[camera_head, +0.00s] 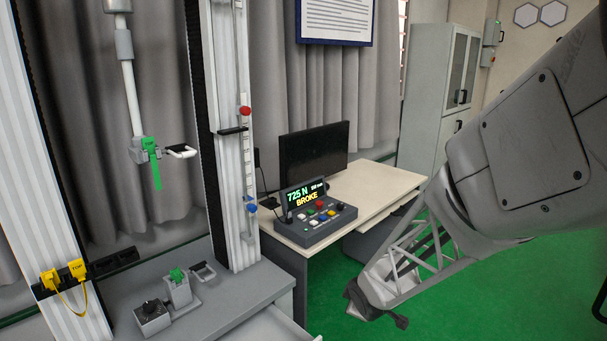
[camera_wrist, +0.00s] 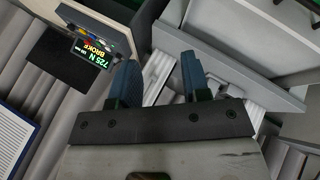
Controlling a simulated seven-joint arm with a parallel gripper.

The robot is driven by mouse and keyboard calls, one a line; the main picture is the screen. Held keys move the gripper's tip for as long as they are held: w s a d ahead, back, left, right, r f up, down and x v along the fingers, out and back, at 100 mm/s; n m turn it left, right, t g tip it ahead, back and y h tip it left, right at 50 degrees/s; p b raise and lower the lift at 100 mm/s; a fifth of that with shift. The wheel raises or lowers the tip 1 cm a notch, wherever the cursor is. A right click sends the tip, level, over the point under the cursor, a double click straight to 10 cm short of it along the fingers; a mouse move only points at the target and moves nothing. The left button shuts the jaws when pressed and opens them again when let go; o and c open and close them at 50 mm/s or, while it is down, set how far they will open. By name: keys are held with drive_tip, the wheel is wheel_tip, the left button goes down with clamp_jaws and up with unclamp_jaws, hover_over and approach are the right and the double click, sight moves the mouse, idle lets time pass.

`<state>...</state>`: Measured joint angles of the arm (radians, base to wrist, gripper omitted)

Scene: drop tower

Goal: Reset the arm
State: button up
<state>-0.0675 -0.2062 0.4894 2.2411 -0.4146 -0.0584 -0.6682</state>
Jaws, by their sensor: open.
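My gripper (camera_wrist: 158,75) is open in the wrist view, with two dark blue fingers spread apart and nothing between them. In the head view my arm comes in from the right, its lower end over the green floor, away from the machine. A green strip (camera_head: 153,163) hangs from the upper clamp (camera_head: 138,149). A separate green piece (camera_head: 177,275) sits in the lower clamp (camera_head: 178,291) below it. The control box (camera_head: 322,226) on the desk has a display (camera_head: 305,195) reading "725 N" and "BROKE". The display also shows in the wrist view (camera_wrist: 92,56).
The desk (camera_head: 375,185) carries a dark monitor (camera_head: 314,149). The machine's columns (camera_head: 232,130) stand at left, with yellow tagged parts (camera_head: 66,274) on one. An open drawer (camera_head: 272,328) juts out below. A grey cabinet (camera_head: 432,95) stands behind. Green floor is clear between desk and arm.

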drive_tip(key=s+d+r+m+g, duration=0.2)
drive_tip(key=s+r+m, duration=0.4)
drive_tip(key=s, duration=0.8)
drive_tip(key=s+d+r+m+g, duration=0.2)
drive_tip(key=s+r+m, duration=0.5)
drive_tip(key=s+r, duration=0.6)
drive_tip(key=shift+s+d+r+g+h, duration=0.15)
drive_tip(key=shift+s+d+g+h, duration=0.3)
drive_tip(key=shift+s, duration=0.4)
